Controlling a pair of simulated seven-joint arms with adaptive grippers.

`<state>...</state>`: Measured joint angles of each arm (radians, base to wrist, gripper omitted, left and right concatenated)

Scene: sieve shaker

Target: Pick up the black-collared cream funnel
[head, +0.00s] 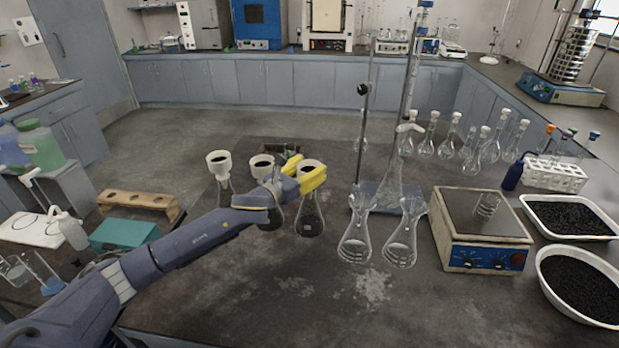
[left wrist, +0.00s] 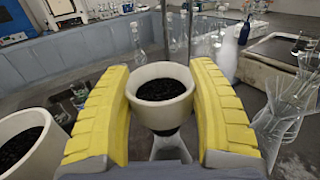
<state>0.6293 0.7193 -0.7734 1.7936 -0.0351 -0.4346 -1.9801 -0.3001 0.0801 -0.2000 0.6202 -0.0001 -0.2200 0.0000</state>
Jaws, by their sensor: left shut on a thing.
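Three cream funnels holding dark granules stand in a row above glass flasks on the dark bench. My left gripper (head: 311,178) has its yellow fingers shut on the rightmost cream funnel (head: 309,164). In the left wrist view this funnel (left wrist: 160,88) sits upright between the two fingers, with a dark part under its bowl. A clear flask (head: 309,216) is right below it; I cannot tell whether the stem is still in the neck. The middle funnel (head: 261,162) and the left funnel (head: 218,158) stand to its left. My right gripper is not in view.
A hotplate (head: 482,225) and white trays of black granules (head: 570,200) are farther right. A wooden rack (head: 138,201) and a teal box (head: 124,235) are left. The bench front is clear.

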